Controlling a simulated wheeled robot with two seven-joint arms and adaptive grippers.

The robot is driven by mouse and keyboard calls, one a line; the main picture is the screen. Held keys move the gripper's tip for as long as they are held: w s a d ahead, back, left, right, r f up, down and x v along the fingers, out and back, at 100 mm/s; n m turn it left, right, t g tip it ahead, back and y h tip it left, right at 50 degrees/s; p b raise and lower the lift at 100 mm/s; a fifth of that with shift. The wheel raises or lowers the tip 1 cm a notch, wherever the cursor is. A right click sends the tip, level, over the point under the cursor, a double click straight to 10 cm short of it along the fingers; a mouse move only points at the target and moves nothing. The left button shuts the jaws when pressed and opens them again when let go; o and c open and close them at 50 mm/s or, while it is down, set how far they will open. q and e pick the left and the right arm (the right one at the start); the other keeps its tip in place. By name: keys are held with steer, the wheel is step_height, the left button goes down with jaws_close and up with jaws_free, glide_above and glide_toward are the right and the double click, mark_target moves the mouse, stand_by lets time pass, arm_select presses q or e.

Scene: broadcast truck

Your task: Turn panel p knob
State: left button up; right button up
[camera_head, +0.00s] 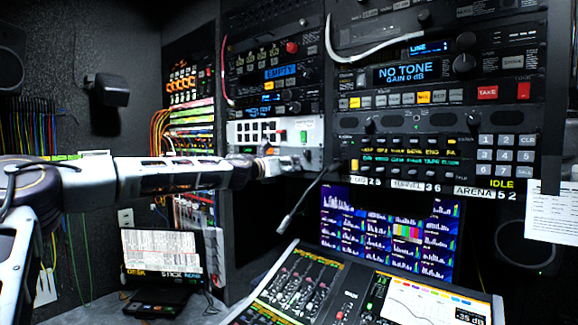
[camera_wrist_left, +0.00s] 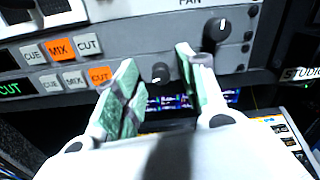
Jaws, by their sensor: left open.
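My left gripper (camera_wrist_left: 158,60) is open and empty, with its two green-padded fingers pointing at the panel face. It also shows in the head view (camera_head: 290,165), in front of the lower left rack panels. In the left wrist view a small dark knob (camera_wrist_left: 160,73) appears between the fingertips, apart from both pads. A larger black knob (camera_wrist_left: 215,31) with a white pointer line sits just beyond the right finger, under a partly cut-off label. I cannot tell which of these is the panel p knob. My right gripper is not in view.
CUE, MIX and CUT buttons (camera_wrist_left: 61,49) are left of the fingers. In the head view a gooseneck microphone (camera_head: 305,205) rises beside the gripper. A monitor (camera_head: 388,232) and a mixing console (camera_head: 300,285) stand below. A white cable (camera_head: 370,48) hangs across the upper rack.

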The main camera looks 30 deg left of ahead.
arm_select(q)
steer(key=shift+w, duration=0.4)
steer(key=shift+c, duration=0.5)
jaws_close()
